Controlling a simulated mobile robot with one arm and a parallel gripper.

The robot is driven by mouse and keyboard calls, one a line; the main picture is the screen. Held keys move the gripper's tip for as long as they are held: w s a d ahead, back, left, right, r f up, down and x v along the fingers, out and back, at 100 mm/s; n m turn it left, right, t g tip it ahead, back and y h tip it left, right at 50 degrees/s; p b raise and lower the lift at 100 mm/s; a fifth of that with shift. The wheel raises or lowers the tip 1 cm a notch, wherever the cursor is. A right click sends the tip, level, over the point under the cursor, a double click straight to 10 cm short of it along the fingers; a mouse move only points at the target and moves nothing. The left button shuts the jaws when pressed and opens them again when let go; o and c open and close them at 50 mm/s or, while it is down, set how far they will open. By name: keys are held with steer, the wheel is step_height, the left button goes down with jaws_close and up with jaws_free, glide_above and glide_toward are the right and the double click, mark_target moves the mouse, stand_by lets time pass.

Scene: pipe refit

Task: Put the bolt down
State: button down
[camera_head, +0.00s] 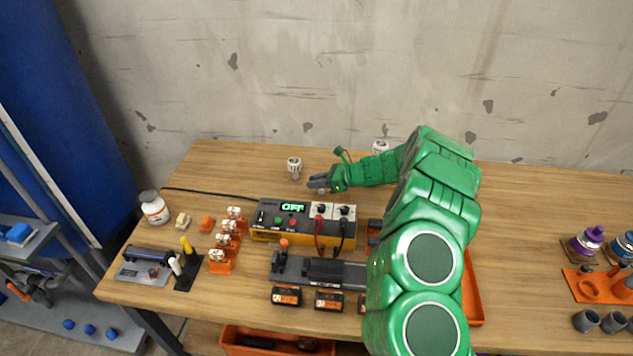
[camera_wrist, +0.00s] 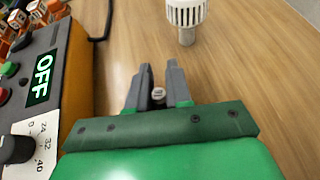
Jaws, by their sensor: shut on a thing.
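My gripper (camera_head: 317,183) is behind the yellow power supply, low over the back of the wooden table. In the wrist view its two grey fingers (camera_wrist: 159,82) are shut on a small pale bolt (camera_wrist: 158,94). The bolt's round end shows between the fingers; the rest is hidden. I cannot tell whether the bolt touches the table.
A white slotted knob (camera_head: 294,165) on a grey stem stands just beyond the fingers; it also shows in the wrist view (camera_wrist: 186,12). The power supply (camera_head: 268,236), its display reading OFF, stands in front. Bare wood surrounds the fingers.

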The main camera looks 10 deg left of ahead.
steer(key=c, duration=1)
jaws_free()
steer(key=shift+c, duration=0.2)
